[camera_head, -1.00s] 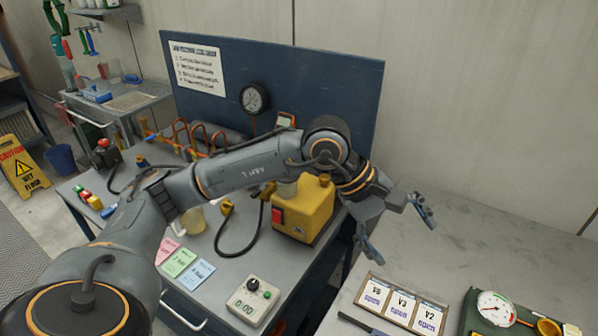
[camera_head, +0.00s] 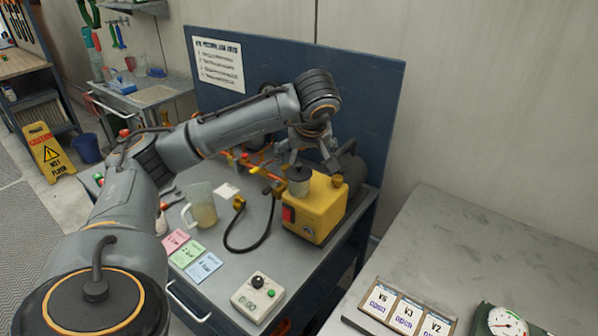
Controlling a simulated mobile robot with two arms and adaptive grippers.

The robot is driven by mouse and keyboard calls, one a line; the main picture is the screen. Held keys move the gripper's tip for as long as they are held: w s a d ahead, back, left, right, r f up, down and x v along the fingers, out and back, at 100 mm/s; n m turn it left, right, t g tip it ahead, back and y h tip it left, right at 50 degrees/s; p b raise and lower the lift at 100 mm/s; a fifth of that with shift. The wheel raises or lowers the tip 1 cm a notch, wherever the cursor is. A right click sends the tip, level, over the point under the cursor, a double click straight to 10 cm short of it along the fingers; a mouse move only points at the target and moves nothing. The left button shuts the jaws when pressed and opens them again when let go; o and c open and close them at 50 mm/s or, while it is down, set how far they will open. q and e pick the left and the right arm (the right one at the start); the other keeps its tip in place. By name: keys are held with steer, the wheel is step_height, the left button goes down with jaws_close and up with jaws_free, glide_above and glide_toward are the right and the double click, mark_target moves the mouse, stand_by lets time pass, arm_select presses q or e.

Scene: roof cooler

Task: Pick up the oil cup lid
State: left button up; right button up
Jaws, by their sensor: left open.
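The oil cup (camera_head: 299,185) is a small grey, clear-looking cup on top of the yellow pump (camera_head: 322,212). Its lid (camera_head: 298,173) shows as a dark disc on the cup's top. My left gripper (camera_head: 308,160) points down just above the cup, with its fingers spread open and empty. I cannot tell whether a finger touches the lid. My left arm comes in from the left and hides part of the bench behind. My right gripper is not in view.
A glass jug (camera_head: 201,206) with yellowish liquid, coloured cards (camera_head: 189,252) and a timer box (camera_head: 257,297) stand on the bench left of the pump. A dark hose (camera_head: 240,240) loops beside it. A blue panel (camera_head: 345,105) rises behind. The right table (camera_head: 470,240) is mostly clear.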

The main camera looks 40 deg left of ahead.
mark_target(299, 168)
arm_select(q)
steer(key=x, duration=0.2)
steer(key=p+x, duration=0.1)
steer(key=x, duration=0.2)
steer(key=shift+a+f+p, duration=0.15)
steer(key=shift+a+p, duration=0.15)
steer(key=shift+a, duration=0.15)
steer(key=shift+w+f, duration=0.1)
steer(key=shift+f, duration=0.15)
steer(key=c, duration=0.5)
jaws_close()
